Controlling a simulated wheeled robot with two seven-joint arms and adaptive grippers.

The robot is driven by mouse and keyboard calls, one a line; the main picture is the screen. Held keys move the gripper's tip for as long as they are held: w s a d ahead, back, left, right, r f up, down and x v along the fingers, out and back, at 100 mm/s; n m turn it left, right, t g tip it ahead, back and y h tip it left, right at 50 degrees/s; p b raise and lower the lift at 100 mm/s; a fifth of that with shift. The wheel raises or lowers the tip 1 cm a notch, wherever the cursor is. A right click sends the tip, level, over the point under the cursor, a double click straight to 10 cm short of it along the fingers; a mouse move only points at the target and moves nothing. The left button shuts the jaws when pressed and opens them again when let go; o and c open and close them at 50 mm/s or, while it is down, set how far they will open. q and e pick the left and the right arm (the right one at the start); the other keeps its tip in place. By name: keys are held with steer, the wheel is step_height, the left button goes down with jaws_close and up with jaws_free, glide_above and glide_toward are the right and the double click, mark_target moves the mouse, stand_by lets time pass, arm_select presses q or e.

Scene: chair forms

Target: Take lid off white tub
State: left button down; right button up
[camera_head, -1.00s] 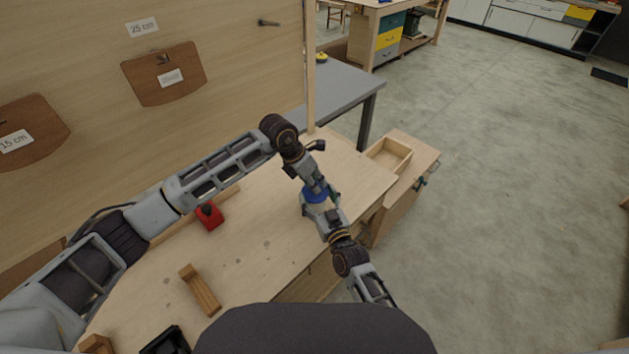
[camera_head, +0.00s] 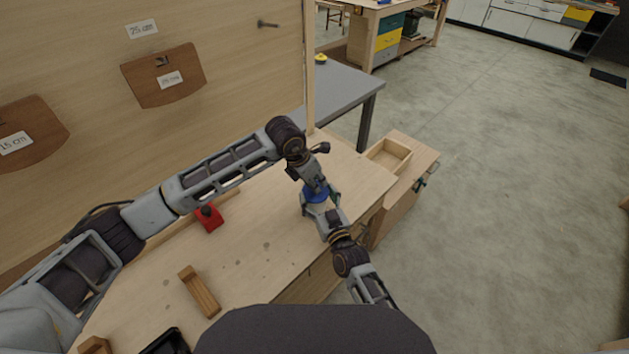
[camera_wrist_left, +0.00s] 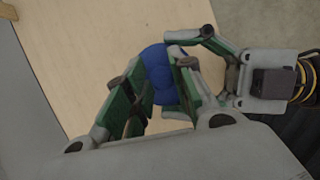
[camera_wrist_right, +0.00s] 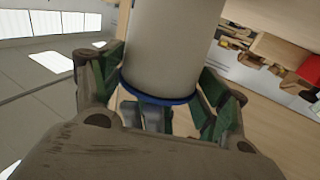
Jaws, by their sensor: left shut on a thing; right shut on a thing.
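The white tub (camera_wrist_right: 172,45) shows in the right wrist view as a pale cylinder with a blue rim (camera_wrist_right: 160,97) at one end. The blue lid (camera_head: 317,195) shows in the head view near the far right part of the bench, and in the left wrist view (camera_wrist_left: 160,65). My left gripper (camera_wrist_left: 163,88) is shut on the lid, its green pads on either side. My right gripper (camera_wrist_right: 163,88) is shut on the tub's body, pads on both sides; it shows also in the head view (camera_head: 322,207). The grippers hide most of the tub there; I cannot tell whether lid and tub are apart.
A red container (camera_head: 209,218) and a wooden block (camera_head: 199,291) stand on the bench (camera_head: 255,260). A black tray (camera_head: 166,342) is at the front. A grey table (camera_head: 345,95) stands behind.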

arm_select(q)
steer(key=shift+w+d+r, duration=0.1)
steer(key=shift+w+r, duration=0.05)
steer(key=shift+r, duration=0.3)
arm_select(e)
steer(key=shift+s+d+f, duration=0.15)
steer(key=shift+f, duration=0.6)
arm_select(q)
steer(key=c, duration=1.5)
jaws_free()
steer(key=shift+c, duration=0.2)
steer(key=o, duration=0.4)
steer(key=shift+f, duration=0.2)
arm_select(e)
steer(key=shift+r, duration=0.15)
arm_select(q)
steer(key=shift+v, duration=6.05)
arm_select(e)
steer(key=shift+r, duration=0.3)
arm_select(q)
steer(key=shift+f, duration=0.1)
